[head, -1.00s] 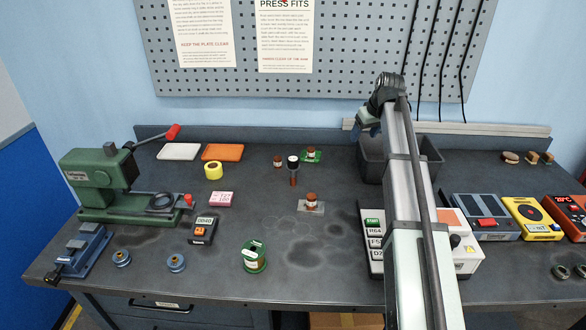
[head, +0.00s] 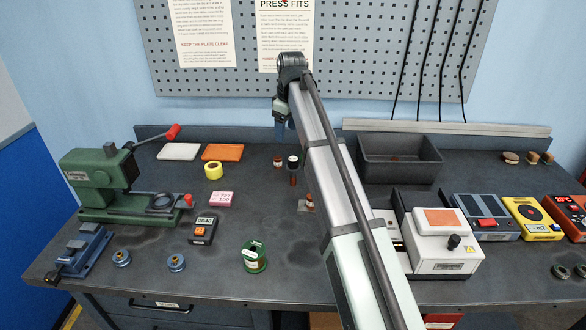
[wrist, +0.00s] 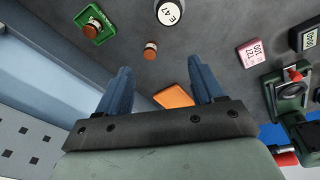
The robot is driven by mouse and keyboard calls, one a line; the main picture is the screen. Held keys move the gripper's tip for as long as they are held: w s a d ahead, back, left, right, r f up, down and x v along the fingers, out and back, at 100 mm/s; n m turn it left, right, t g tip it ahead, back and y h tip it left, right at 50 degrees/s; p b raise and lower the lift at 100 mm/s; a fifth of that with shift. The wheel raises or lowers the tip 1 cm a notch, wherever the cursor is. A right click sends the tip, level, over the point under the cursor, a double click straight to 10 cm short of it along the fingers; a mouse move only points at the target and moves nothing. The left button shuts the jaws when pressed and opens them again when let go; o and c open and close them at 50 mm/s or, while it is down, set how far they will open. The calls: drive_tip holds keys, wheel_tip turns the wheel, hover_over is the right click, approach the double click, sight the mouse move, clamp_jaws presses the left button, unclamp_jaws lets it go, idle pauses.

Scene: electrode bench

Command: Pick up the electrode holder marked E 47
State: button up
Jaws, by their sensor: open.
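The electrode holder marked E 47 (wrist: 169,12) shows at the top edge of the wrist view, with a round white top in a dark rim. In the head view the same holder (head: 293,167) stands upright on the bench, with a reddish-brown lower body. My gripper (wrist: 160,80) is open, its two blue fingers apart with nothing between them. In the head view my gripper (head: 281,130) is in the air above the back of the bench, apart from the holder.
A small brown-capped piece (wrist: 151,50) stands beside the holder; another sits on a green tray (wrist: 94,24). A dark bin (head: 400,155) stands right. My arm hides some bench.

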sight(293, 169)
drive_tip(key=s+n, duration=0.1)
drive_tip(key=s+d+n+g, duration=0.1)
drive_tip(key=n, duration=0.1)
drive_tip(key=shift+s+d+f+h, duration=0.1)
drive_tip(key=shift+d+h, duration=0.15)
drive_tip(key=shift+h, duration=0.15)
drive_tip(key=shift+s+n+g, duration=0.2)
drive_tip(key=shift+n+g, duration=0.1)
drive_tip(key=shift+n, duration=0.4)
wheel_tip(293, 169, down, 9)
drive_tip(key=shift+d+r, duration=0.1)
drive_tip(key=shift+r, duration=0.1)
drive_tip(key=shift+d+f, duration=0.2)
drive_tip(key=shift+f, duration=2.45)
drive_tip(key=c, duration=1.1)
